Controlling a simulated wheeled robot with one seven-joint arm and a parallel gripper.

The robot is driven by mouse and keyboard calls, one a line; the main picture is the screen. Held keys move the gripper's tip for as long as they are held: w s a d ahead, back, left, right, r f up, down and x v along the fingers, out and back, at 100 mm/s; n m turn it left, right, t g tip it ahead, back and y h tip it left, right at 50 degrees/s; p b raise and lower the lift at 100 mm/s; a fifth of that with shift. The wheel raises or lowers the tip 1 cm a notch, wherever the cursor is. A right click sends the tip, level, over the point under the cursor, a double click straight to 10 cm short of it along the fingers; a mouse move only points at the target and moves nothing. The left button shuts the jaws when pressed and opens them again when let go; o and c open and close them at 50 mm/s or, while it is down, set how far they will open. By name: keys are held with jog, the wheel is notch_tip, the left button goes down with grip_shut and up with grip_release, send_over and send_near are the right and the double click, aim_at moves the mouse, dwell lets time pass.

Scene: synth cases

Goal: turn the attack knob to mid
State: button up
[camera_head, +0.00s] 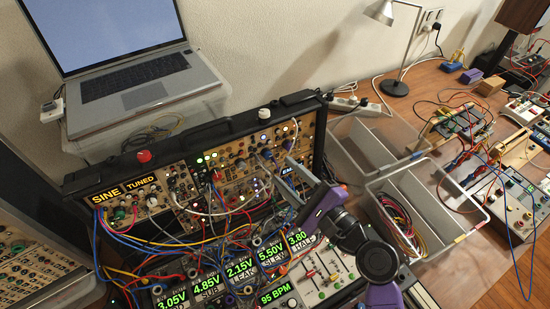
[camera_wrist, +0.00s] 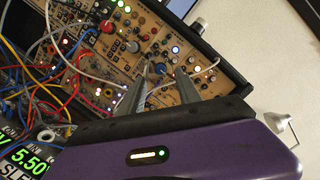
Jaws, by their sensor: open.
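The modular synth case (camera_head: 245,165) stands open in the middle of the head view, its upper panel full of knobs, jacks and lit lamps. No label reading "attack" is legible, so I cannot tell for sure which knob it is. My gripper (camera_head: 277,156) reaches the right part of this panel from the lower right. In the wrist view my gripper (camera_wrist: 161,70) is open, its two grey fingers pointing at the panel. A blue knob (camera_wrist: 160,68) shows between the fingertips; I cannot tell whether they touch it. Its pointer is too small to read.
Patch cables (camera_head: 195,240) hang in front of the panel's left and middle. A lower unit with green readouts (camera_head: 238,268) stands in front. A laptop (camera_head: 140,90) sits behind left.

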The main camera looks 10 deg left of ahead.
aim_at(268, 157)
jog(key=shift+p+x, duration=0.4)
jog(key=shift+x, duration=2.2)
grip_shut()
